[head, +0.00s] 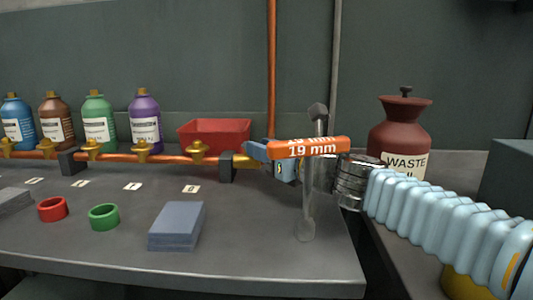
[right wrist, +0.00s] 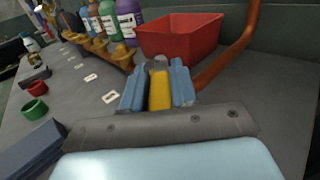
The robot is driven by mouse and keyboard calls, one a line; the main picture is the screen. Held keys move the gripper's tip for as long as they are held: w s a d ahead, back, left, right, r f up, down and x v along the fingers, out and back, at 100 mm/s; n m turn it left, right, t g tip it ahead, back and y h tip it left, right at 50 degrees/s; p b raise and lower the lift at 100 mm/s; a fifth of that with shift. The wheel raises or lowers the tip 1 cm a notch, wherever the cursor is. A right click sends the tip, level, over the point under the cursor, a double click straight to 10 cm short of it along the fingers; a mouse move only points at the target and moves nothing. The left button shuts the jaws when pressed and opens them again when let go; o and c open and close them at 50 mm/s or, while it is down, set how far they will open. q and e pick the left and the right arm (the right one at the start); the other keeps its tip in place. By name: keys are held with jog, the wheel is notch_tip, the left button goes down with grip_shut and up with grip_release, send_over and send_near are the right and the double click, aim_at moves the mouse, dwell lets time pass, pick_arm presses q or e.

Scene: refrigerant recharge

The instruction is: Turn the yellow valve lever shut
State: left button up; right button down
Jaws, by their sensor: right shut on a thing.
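My right gripper (head: 264,153) reaches in from the right to the near end of the copper pipe. In the right wrist view its two light blue fingers (right wrist: 157,88) are shut on a yellow lever (right wrist: 160,92), with one finger on each side of it. In the head view the lever is mostly hidden by the gripper; a brass fitting (head: 243,161) shows just left of the fingertips. Several other yellow valves (head: 197,150) sit along the pipe to the left. My left gripper is not in view.
An orange bar marked 19 mm (head: 308,148) and a grey upright tool (head: 308,205) overlap my right gripper. A red bin (head: 215,133), several bottles (head: 145,122) and a waste jar (head: 399,130) stand behind. Red and green rings (head: 104,217) and a grey-blue block (head: 176,226) lie in front.

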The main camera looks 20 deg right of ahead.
dwell(0.4)
jog(key=c, duration=1)
grip_release()
jog(key=shift+o, duration=0.2)
jog(key=p+v, duration=0.1)
jog(key=v, duration=1.2)
jog(key=shift+s+p, duration=0.3)
jog(key=shift+s, duration=0.15)
